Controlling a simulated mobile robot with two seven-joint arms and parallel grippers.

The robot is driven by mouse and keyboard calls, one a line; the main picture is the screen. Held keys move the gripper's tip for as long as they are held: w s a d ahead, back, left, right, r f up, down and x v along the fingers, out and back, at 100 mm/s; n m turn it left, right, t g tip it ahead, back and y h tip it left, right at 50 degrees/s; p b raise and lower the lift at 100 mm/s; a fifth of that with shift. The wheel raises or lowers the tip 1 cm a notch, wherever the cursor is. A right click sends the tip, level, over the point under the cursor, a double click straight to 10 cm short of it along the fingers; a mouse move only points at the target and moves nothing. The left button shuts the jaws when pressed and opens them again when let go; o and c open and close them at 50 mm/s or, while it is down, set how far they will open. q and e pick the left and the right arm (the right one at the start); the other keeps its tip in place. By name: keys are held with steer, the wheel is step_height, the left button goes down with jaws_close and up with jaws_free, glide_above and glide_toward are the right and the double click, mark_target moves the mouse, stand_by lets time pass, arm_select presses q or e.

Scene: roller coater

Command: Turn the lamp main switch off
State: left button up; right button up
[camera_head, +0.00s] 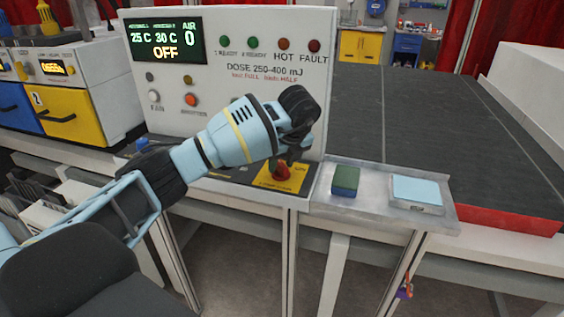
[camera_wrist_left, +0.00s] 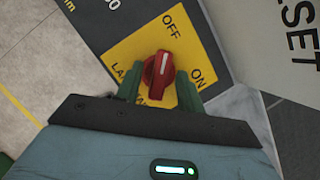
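The lamp main switch is a red rotary knob (camera_wrist_left: 160,72) on a yellow plate (camera_wrist_left: 138,48) lettered OFF and ON. In the left wrist view its white mark points toward the OFF lettering. The red knob also shows in the head view (camera_head: 281,173), low on the front of the grey machine. My left gripper (camera_wrist_left: 160,88) is over the knob, with one green finger on each side of it. The fingers are apart; whether they touch the knob is hard to tell. The machine's display (camera_head: 161,43) reads OFF in large yellow letters. My right gripper is not in view.
Yellow and blue drawers (camera_head: 72,117) stand at the left.

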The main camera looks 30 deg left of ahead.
arm_select(q)
steer(key=v, duration=0.8)
steer(key=shift+f, duration=0.1)
stand_by(0.5)
